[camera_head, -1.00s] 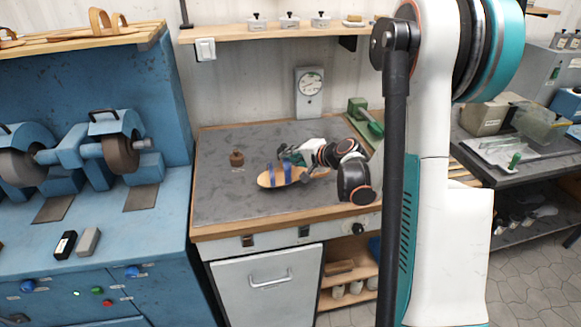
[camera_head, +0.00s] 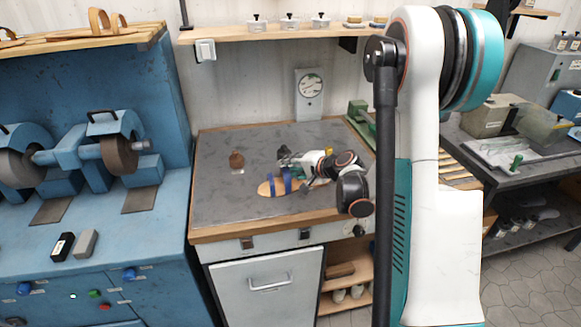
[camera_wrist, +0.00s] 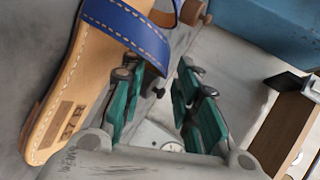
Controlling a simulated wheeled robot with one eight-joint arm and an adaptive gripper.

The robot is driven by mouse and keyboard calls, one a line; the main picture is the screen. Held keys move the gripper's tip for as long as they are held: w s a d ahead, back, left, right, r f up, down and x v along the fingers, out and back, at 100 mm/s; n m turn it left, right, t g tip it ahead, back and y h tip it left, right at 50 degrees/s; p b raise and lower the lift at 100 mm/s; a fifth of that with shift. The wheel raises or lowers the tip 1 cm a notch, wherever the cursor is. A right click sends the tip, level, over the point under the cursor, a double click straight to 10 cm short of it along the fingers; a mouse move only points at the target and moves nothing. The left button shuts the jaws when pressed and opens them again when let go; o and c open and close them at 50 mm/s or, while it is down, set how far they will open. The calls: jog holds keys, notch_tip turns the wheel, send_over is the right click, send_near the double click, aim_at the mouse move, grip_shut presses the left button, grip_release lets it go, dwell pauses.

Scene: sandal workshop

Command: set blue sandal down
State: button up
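The blue sandal (camera_head: 271,189), with a tan sole and blue straps, lies on the grey top of the workbench (camera_head: 215,205) in the head view.
A small brown object (camera_head: 237,161) stands behind the sandal on the bench. A dial gauge (camera_head: 311,88) is at the back and a green tool (camera_head: 360,112) at the back right. Blue grinding machines (camera_head: 110,150) stand to the left. The bench's left front is clear.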

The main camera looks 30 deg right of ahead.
jog(key=shift+r, duration=0.1)
jog(key=shift+s+r, duration=0.15)
jog(key=p+v, duration=0.3)
jog(key=v, duration=0.8)
jog(key=shift+s+d, duration=0.2)
jog(key=shift+s, duration=0.05)
jog(key=shift+r, duration=0.1)
dwell(1.7)
